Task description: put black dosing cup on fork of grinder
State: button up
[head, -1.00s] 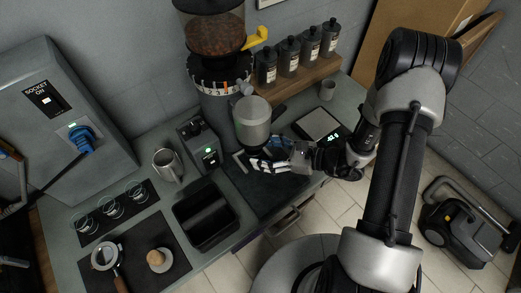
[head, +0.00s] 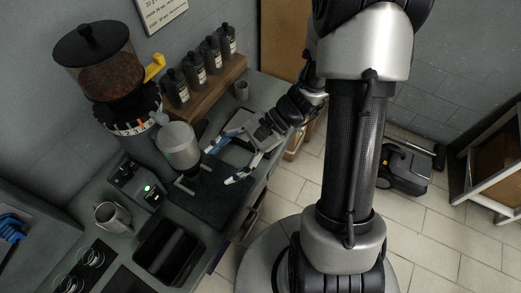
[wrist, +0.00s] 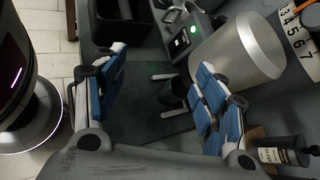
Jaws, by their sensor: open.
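The black dosing cup (wrist: 173,92) shows in the wrist view as a dark cylinder between the two prongs of the grinder's fork (wrist: 172,113), below the silver cylinder. It appears to rest on the fork, though its exact seating is hard to tell. The fork also shows in the head view (head: 184,188), where the cup cannot be made out clearly. The grinder (head: 135,125) stands at the left with a bean hopper on top. My gripper (head: 219,166) is open and empty, to the right of the fork and apart from the cup. Its blue-padded fingers are spread wide.
A scale (head: 236,150) lies behind my gripper. A small grey cup (head: 241,90) and several black bottles (head: 211,55) on a wooden shelf are at the back. A metal pitcher (head: 112,216) and a black knock box (head: 168,250) stand to the left.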

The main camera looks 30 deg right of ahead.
jog(key=s+d+r+n+t+h, duration=0.2)
jog(key=s+r+n+h, duration=0.3)
jog(key=r+n, duration=0.2)
jog(key=s+d+r+n+t+h, duration=0.2)
jog(key=s+r+n+h, duration=0.4)
jog(key=r, duration=0.3)
jog(key=shift+d+r+n+h, duration=0.3)
jog(key=shift+d+n, duration=0.15)
jog(key=shift+n, duration=0.25)
jog(key=shift+s, duration=0.1)
jog(key=shift+c, duration=0.5)
